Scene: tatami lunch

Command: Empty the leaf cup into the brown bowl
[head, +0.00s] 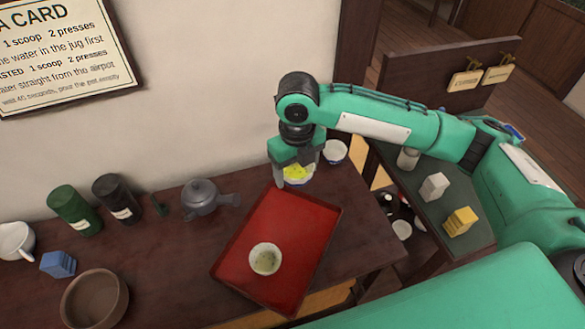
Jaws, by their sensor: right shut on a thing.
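My right gripper (298,166) points down at the back edge of the table, behind the red tray. It is shut on a small white cup (298,181) with bright yellow-green contents; its fingers hide part of the cup. I cannot tell whether the cup touches the table. Another white cup (265,259) with pale greenish contents stands upright on the red tray (240,245). I cannot tell for certain which is the leaf cup. The brown bowl (122,300) stands at the front left and looks empty. My left gripper is out of view.
A grey teapot (200,196), a green canister (74,210) and a black canister (117,198) line the wall. A blue block (58,264) lies behind the bowl. Another white cup (335,152) stands right of my gripper. A side table (455,195) holds blocks.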

